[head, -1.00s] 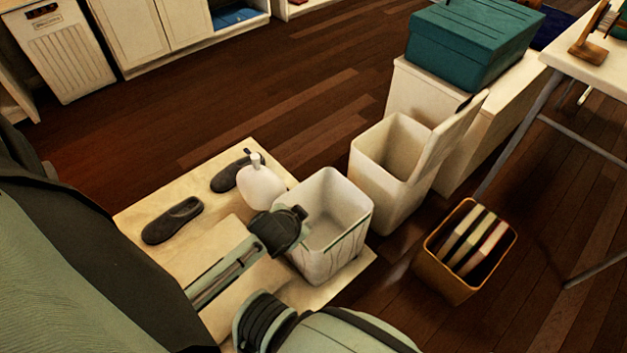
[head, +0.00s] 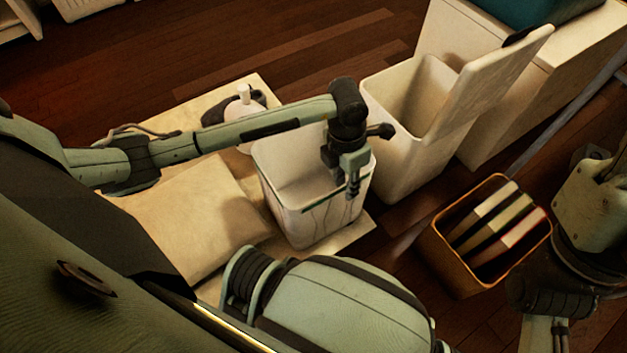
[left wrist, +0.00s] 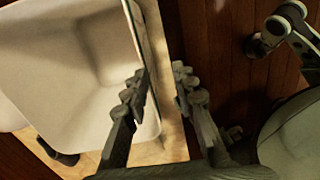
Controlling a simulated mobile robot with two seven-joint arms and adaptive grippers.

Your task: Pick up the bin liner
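The bin liner (head: 290,205) is a white, open-topped square bucket standing upright on a pale mat, in front of an open-lidded bin. My left gripper (head: 352,188) points down at the liner's right-hand rim. In the left wrist view, the liner (left wrist: 70,60) fills the left side. The left gripper's fingers (left wrist: 160,80) are spread apart, one overlapping the rim and the other outside it over the floor. I cannot tell whether a finger touches the wall. The right arm shows at the head view's right edge; its gripper's fingers are not clear.
A cream bin (head: 405,130) with its lid raised stands close behind the liner. An orange-brown box (head: 455,265) of books stands to the right. A white bottle (head: 243,100) and dark shoe are behind the liner, and a beige block (head: 200,215) lies to its left.

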